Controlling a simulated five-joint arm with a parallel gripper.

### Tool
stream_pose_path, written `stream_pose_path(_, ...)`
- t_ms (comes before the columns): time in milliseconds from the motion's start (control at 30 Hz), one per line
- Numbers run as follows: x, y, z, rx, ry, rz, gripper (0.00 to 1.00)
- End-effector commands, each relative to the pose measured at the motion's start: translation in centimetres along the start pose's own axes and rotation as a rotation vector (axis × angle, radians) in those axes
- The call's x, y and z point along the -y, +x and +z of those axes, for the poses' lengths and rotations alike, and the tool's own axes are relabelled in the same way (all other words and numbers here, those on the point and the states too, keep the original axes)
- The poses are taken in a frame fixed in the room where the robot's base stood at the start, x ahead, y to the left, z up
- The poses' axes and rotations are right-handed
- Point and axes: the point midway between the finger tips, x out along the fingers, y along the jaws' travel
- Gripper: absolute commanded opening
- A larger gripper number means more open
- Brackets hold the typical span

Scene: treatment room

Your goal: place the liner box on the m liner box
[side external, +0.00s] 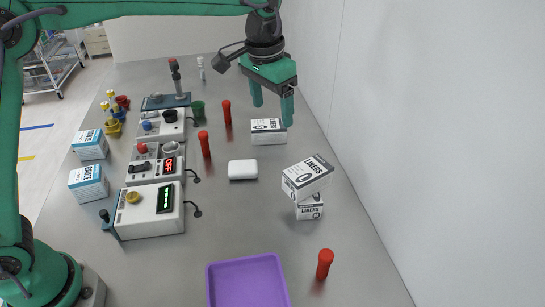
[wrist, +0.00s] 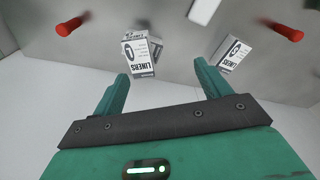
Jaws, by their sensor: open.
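A white and grey liner box (side external: 307,178) rests on top of a smaller liner box (side external: 310,208), turned and overhanging it. In the wrist view the upper box (wrist: 138,54) shows a large letter that looks like L; the lower box is mostly hidden there. A third liner box (side external: 268,131) lies alone on the table behind the stack, and shows in the wrist view (wrist: 232,55). I cannot tell surely which box is the m one. My gripper (side external: 272,108) is open and empty, above the table near the lone box, touching no box.
A purple tray (side external: 246,260) is in front. Devices (side external: 152,210) and gauze boxes (side external: 88,184) fill the left. A wall (side external: 430,130) borders the right.

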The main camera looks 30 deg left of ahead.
Motion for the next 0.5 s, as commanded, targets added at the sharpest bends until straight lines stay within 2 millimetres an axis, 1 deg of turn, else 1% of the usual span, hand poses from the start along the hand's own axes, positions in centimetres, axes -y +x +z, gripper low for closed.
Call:
stream_pose_path(33,0.9,-1.0,1.0,-0.017,-0.014,-0.001,0.76)
stream_pose_path(200,3.2,-3.3,4.4,-0.066,-0.052,-0.005,0.76)
stream_pose_path(300,4.4,-4.4,6.5,-0.095,-0.075,-0.009,0.76)
stream_pose_path(500,6.5,-5.9,11.1,-0.153,-0.120,-0.019,0.76)
